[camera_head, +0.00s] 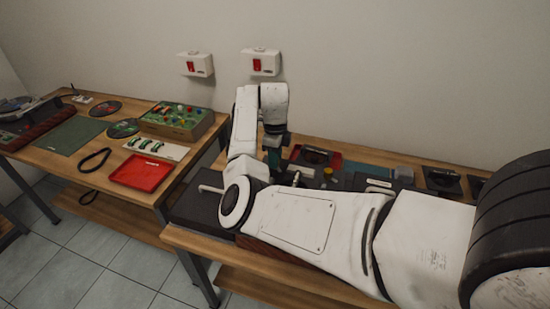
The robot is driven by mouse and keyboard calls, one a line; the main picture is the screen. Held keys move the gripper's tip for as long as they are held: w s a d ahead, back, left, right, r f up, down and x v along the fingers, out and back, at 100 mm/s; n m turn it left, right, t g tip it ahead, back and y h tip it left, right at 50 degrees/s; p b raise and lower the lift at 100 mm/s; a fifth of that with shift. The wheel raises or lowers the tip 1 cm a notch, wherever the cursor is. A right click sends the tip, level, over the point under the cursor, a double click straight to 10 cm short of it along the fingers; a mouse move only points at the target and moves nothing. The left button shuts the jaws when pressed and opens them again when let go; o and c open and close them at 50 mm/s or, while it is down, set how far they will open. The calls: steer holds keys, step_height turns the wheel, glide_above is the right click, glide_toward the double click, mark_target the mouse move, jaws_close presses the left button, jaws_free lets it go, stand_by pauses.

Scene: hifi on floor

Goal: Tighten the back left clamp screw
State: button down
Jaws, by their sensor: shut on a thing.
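My gripper (274,158) points down at the left end of the right-hand bench, behind my own arm. Its dark fingers are small and partly hidden by the arm. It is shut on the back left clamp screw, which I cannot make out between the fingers. To its right are a red plate with a black part (316,155), a small yellow knob (329,172) and an upright metal pin (296,179). My forearm hides much of the front of this bench.
A dark grey block with a light handle (208,189) sits at the bench's left end. The left bench holds a red tray (141,173), a green box with coloured knobs (178,121) and a green mat (69,136). Two white boxes with red switches (260,62) hang on the wall.

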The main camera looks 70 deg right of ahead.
steer(key=shift+r, duration=0.15)
steer(key=c, duration=0.9)
jaws_free()
step_height(320, 180, up, 11)
steer(key=shift+f+b, duration=0.15)
steer(key=shift+b, duration=0.75)
steer(key=shift+f, duration=0.1)
